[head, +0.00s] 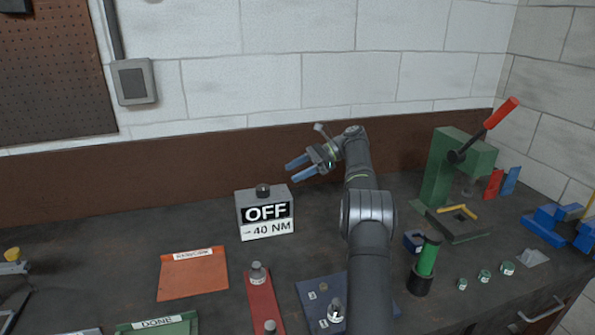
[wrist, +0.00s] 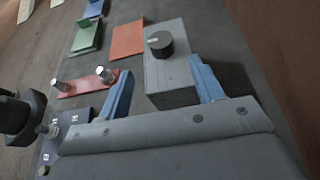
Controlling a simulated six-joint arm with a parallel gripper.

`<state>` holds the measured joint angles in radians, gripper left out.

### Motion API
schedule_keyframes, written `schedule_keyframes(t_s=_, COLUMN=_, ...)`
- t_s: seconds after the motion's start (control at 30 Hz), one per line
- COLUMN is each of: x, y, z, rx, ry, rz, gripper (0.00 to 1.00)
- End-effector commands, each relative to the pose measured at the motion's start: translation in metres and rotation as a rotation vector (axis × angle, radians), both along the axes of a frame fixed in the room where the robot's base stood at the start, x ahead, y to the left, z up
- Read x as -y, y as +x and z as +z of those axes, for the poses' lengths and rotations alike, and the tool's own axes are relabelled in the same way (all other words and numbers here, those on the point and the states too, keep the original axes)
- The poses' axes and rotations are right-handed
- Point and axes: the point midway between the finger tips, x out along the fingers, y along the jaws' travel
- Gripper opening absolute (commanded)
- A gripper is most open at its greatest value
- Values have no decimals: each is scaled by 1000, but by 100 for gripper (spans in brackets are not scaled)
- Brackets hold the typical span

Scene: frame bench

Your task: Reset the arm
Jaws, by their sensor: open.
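My gripper (head: 298,167) is raised above the back of the bench in the head view, its two blue fingers apart and pointing left. Nothing is between the fingers. In the wrist view the open gripper (wrist: 165,85) shows with a finger at each side. Beyond and below the fingers is a grey box (head: 266,212) with a black knob on top and a display reading "OFF" and "40 NM". The box also shows in the wrist view (wrist: 168,72). My arm rises from the front of the bench in the head view and hides part of it.
A red strip (head: 262,300) with metal pieces, an orange pad (head: 193,274), a green "DONE" tray (head: 160,326) and a blue plate (head: 312,296) lie in front. A green press (head: 440,170) with a red-handled lever and a green cylinder (head: 428,256) stand right of my arm.

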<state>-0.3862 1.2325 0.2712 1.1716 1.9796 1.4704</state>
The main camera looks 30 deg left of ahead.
Motion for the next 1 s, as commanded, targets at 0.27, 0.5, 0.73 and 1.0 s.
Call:
schedule_keyframes(t_s=0.27, x=0, y=0, z=0, rx=0, ry=0, rz=0, gripper=61)
schedule_keyframes(t_s=0.5, x=-1, y=-1, z=-1, rx=0, ry=0, rz=0, gripper=61)
schedule_keyframes(t_s=0.73, x=-13, y=-13, z=-6, rx=-2, ry=0, rz=1, gripper=61)
schedule_keyframes(t_s=1.0, x=-41, y=-43, z=-23, rx=-1, ry=-1, rz=2, gripper=61)
